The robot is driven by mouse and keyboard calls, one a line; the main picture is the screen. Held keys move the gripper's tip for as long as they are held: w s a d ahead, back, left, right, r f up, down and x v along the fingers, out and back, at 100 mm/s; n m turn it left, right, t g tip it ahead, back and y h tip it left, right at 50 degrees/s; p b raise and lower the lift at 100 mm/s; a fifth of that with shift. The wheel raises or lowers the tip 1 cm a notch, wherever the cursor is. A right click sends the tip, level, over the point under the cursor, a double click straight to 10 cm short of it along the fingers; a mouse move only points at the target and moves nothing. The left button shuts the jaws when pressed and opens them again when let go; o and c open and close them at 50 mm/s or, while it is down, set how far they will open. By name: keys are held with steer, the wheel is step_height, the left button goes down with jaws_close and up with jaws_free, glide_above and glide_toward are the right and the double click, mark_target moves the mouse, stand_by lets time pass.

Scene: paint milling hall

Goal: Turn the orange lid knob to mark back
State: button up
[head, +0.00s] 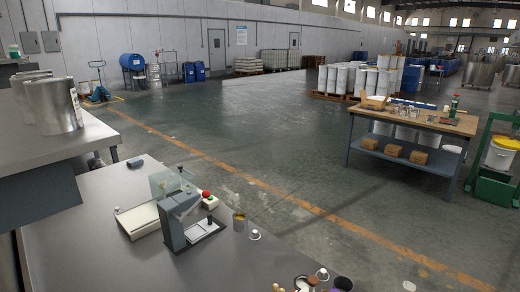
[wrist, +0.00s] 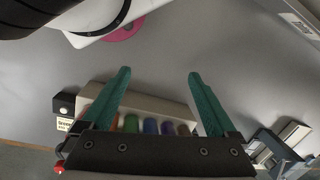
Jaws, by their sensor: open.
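My gripper (wrist: 158,76) shows in the wrist view with its two teal fingers spread wide apart. It is open, and nothing is between the fingertips but the grey surface behind them. I cannot make out an orange lid knob or its marks in either view. Behind the fingers, a pale rack (wrist: 150,103) holds a row of several coloured items, partly hidden by the gripper's dark crossbar. My gripper does not show in the head view.
A pink disc (wrist: 124,32) lies by a white object at the top of the wrist view. Metal cans (head: 48,105) stand left.

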steer(key=shift+s+a+f+n, duration=0.1)
steer(key=shift+s+f+n, duration=0.1)
steer(key=shift+f+n, duration=0.1)
steer(key=shift+c, duration=1.2)
steer(key=w+d+r+m, duration=0.2)
steer(key=r+m, duration=0.1)
steer(key=w+d+r+m, duration=0.2)
steer(key=r+m, duration=0.1)
steer(key=m, duration=0.1)
steer(key=w+d+r+m, duration=0.2)
steer(key=w+m, duration=0.1)
steer(key=shift+d+r+h, duration=0.35)
steer(key=shift+r+h, duration=0.05)
steer(key=shift+c, duration=1.2)
steer(key=w+d+r+m+h, duration=0.1)
steer(key=w+d+r+m, duration=0.2)
steer(key=d+r+m, duration=0.95)
steer(key=f, duration=0.6)
steer(key=a+f+m, duration=0.1)
steer(key=f, duration=0.5)
steer(key=a+f+m, duration=0.1)
steer(key=f, duration=0.6)
steer(key=shift+w+a+f, duration=0.1)
steer(key=shift+w+a, duration=0.05)
steer(key=shift+a, duration=0.05)
jaws_close()
